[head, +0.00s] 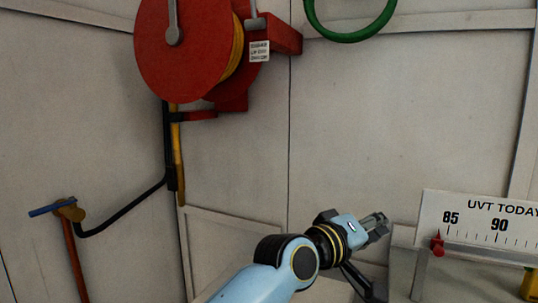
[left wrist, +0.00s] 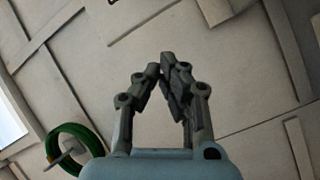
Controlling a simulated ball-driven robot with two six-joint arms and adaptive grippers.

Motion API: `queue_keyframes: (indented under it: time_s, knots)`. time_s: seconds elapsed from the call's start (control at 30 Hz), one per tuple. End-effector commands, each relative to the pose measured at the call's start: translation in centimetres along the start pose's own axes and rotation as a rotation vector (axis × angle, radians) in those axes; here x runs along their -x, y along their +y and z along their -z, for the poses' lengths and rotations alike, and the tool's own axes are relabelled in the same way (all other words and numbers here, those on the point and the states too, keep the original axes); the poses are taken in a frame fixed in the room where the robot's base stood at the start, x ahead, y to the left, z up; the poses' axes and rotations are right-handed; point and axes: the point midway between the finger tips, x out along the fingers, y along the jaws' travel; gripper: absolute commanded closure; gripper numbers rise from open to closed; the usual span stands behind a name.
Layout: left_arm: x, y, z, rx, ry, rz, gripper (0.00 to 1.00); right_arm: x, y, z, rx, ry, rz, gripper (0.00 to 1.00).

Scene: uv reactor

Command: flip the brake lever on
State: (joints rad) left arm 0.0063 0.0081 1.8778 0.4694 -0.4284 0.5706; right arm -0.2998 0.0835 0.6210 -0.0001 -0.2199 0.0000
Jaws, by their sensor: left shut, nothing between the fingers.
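A red hose reel (head: 185,55) is on the wall at the upper left in the head view. A grey crank-like handle (head: 173,30) is on its face, and a small grey lever (head: 254,21) stands at its right side above a white label. I cannot tell for sure which is the brake lever. My left gripper (head: 378,224) is shut and empty, low and to the right of the reel, well apart from it and pointing right. In the left wrist view its fingertips (left wrist: 168,66) meet against bare wall panels. My right gripper is not in view.
A green ring (head: 350,36) is at the top, also in the left wrist view (left wrist: 70,148). A white gauge board (head: 480,230) with a red pointer is close right of the left gripper. A blue-handled valve (head: 52,208) is at the left. The wall between reel and gripper is clear.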

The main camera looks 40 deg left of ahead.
Motion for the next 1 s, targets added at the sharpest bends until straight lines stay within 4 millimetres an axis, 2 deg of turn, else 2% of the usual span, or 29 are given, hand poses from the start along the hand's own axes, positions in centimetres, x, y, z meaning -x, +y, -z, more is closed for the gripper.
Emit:
queue_keyframes:
  time_s: [0.03,0.07,0.13,0.23,0.3,0.4,0.5,0.63,0.67,0.8,1.0]
  knots:
    - [-1.7,4.0,3.1,0.11,0.089,-0.11,1.0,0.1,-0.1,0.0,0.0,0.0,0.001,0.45]
    - [-2.5,6.3,5.1,0.191,0.144,-0.184,1.0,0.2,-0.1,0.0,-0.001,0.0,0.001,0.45]
    - [-3.4,11.9,10.3,0.403,0.27,-0.375,1.0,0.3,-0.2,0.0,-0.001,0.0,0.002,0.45]
    - [-2.8,19.5,18.7,0.752,0.437,-0.697,1.0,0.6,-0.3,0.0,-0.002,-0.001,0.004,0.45]
    - [-1.1,23.9,24.6,1.031,0.535,-0.957,1.0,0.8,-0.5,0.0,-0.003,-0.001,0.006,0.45]
    - [2.1,27.7,31.6,1.427,0.635,-1.33,1.0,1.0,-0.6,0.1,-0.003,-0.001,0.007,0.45]
    - [4.8,29.6,35.9,1.792,0.698,-1.678,1.0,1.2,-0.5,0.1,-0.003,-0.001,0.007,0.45]
    - [6.5,30.9,38.0,2.164,0.756,-2.035,1.0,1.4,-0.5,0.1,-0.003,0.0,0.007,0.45]
    - [6.7,31.1,38.0,-2.209,-0.763,2.078,1.0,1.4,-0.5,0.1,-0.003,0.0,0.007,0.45]
    - [7.2,32.1,37.7,-2.003,-0.68,1.891,1.0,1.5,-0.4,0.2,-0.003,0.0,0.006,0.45]
    - [7.3,32.5,37.3,-1.918,-0.657,1.817,1.0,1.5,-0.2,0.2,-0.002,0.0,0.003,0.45]
